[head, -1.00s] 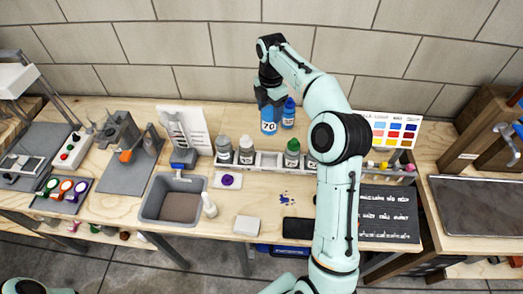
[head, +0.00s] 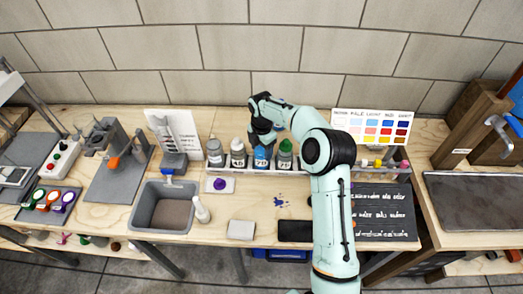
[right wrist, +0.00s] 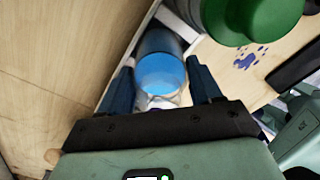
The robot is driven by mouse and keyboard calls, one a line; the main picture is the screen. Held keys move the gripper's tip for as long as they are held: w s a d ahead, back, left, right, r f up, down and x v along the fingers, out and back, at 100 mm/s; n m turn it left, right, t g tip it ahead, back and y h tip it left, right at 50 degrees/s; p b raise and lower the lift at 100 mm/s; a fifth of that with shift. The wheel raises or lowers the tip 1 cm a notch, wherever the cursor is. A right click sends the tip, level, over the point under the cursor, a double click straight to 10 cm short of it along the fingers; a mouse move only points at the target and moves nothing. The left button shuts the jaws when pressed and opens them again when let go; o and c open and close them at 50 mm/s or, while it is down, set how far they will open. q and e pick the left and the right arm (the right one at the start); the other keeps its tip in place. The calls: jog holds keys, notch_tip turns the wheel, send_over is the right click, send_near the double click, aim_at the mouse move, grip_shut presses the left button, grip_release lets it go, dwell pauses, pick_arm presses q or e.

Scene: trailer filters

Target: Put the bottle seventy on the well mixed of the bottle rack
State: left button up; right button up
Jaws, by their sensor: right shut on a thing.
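The blue bottle seventy (head: 262,159) is upright at the bottle rack (head: 250,171), between a white bottle and a green-capped bottle. My right gripper (head: 263,141) is above it and shut on it. In the right wrist view the blue bottle (right wrist: 162,76) is between the two fingers. Whether its base rests in the slot is hidden. The rack's slot labels are too small to read. My left gripper is not in view.
The white bottle (head: 238,153) and a grey bottle (head: 215,152) stand to the left. The green-capped bottle (head: 285,156) is close on the right. A sink (head: 168,208) and a dark phone-like slab (head: 295,231) lie in front.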

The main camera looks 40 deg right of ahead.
jog(key=shift+w+f, duration=0.1)
jog(key=shift+f, duration=0.15)
jog(key=shift+f, duration=0.1)
jog(key=o, duration=1.4)
jog(key=shift+f, duration=0.1)
notch_tip(320, 180, up, 12)
jog(key=shift+r+p, duration=0.2)
jog(key=shift+p, duration=0.65)
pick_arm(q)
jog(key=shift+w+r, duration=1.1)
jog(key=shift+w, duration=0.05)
